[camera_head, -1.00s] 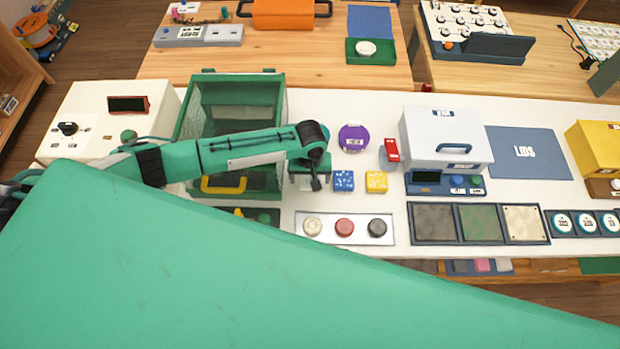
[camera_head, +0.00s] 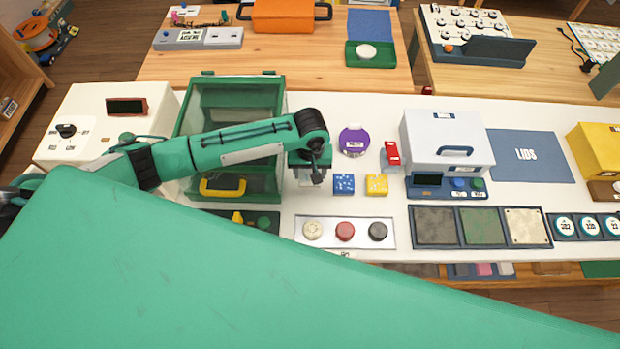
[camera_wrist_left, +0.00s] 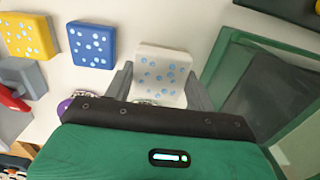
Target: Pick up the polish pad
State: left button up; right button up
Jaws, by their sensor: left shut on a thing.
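A white square pad with light blue dots (camera_wrist_left: 160,74) sits between the two grey fingers of my left gripper (camera_wrist_left: 158,92) in the left wrist view. The fingers are shut on its sides. In the head view my left gripper (camera_head: 309,176) hangs over the white table, just right of the green glass-sided case, and mostly hides this pad. A blue pad with white dots (camera_head: 343,184) and a yellow pad with white dots (camera_head: 376,184) lie apart from it to the right. I cannot read which pad is the polish pad. My right gripper is not in view.
The green case (camera_head: 283,110) stands close left of the gripper. A purple round tin (camera_head: 354,141) and a red-and-grey item (camera_head: 390,155) lie right. A tray with three round knobs (camera_head: 345,244) lies in front. A white box (camera_head: 440,135) stands farther right.

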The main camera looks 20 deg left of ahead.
pick_arm(q)
notch_tip(320, 180, up, 14)
jog(key=b, duration=0.3)
jog(key=s+a+r+m, duration=0.3)
jog(key=s+a, duration=0.1)
jog(key=a, duration=0.2)
jog(key=shift+s+a, duration=0.3)
jog(key=shift+a, duration=0.1)
jog(key=shift+d, duration=0.1)
